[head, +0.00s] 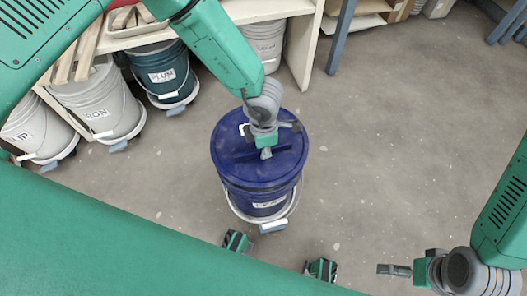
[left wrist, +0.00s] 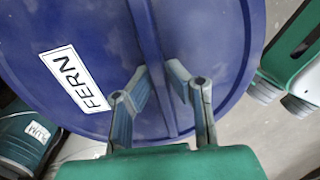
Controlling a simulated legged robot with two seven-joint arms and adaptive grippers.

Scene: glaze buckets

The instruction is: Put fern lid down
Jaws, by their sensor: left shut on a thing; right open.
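The fern lid is a round blue lid (head: 235,168) with a raised bar across it. In the left wrist view the lid (left wrist: 210,40) fills most of the picture and its label reads FERN. My left gripper (head: 266,153) comes down from above and is shut on the bar; its fingers (left wrist: 160,85) show on either side of it. The lid is over a dark blue bucket (head: 237,197) with a white label too small to read. I cannot tell whether the lid touches the rim. My right gripper (head: 382,269) is open and empty, low at the right.
A teal bucket labelled PLUM (head: 163,76) and several pale buckets stand by a shelf (head: 240,12) at the back left. Blue posts (head: 341,35) stand at the back. The grey floor (head: 400,140) to the right of the blue bucket is clear.

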